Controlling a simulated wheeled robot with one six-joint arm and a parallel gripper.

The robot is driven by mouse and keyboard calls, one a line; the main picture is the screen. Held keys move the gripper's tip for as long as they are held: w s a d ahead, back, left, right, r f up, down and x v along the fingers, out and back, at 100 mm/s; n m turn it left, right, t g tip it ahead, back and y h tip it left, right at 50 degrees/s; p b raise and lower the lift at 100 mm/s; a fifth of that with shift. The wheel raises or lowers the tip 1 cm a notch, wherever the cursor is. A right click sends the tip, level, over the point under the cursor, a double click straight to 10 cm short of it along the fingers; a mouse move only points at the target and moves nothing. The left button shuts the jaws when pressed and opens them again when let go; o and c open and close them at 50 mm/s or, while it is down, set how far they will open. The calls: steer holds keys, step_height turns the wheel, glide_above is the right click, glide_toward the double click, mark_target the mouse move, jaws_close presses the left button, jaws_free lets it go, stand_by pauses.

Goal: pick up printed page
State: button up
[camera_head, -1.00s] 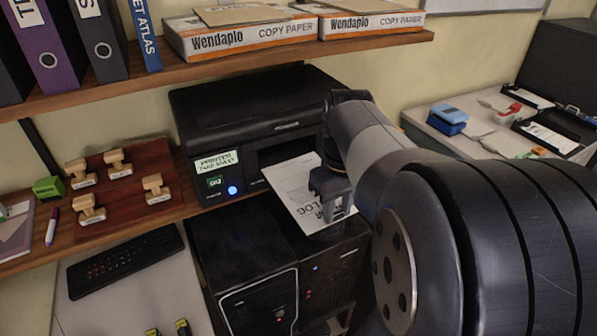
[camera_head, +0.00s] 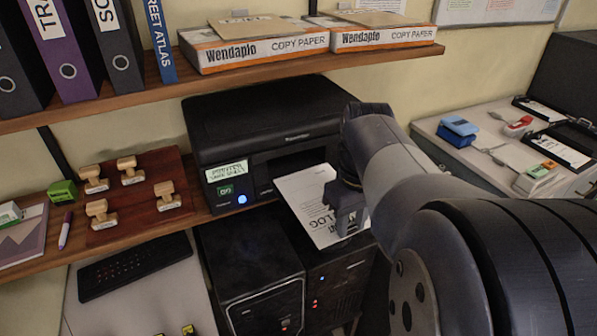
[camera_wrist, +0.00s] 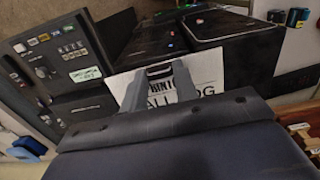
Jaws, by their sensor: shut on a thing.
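The printed page (camera_head: 306,200) is a white sheet with dark lettering. It juts out of the front slot of the black printer (camera_head: 262,115), above the dark computer cases. My gripper (camera_head: 347,222) is shut on the page near its outer right edge and covers part of it. In the wrist view the page (camera_wrist: 208,78) shows large print behind the fingers, and my gripper (camera_wrist: 158,72) reaches over its middle. Whether the page's inner end is still inside the slot I cannot tell.
Dark computer cases (camera_head: 250,270) stand below the page. A shelf above holds copy paper boxes (camera_head: 255,45) and binders (camera_head: 66,50). Wooden stamps (camera_head: 131,172) lie on a brown board left of the printer. A grey side desk (camera_head: 480,160) stands at right.

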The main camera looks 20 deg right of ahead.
steer(key=shift+r+p, duration=2.6)
steer(key=shift+r, duration=0.55)
steer(key=shift+f, duration=0.2)
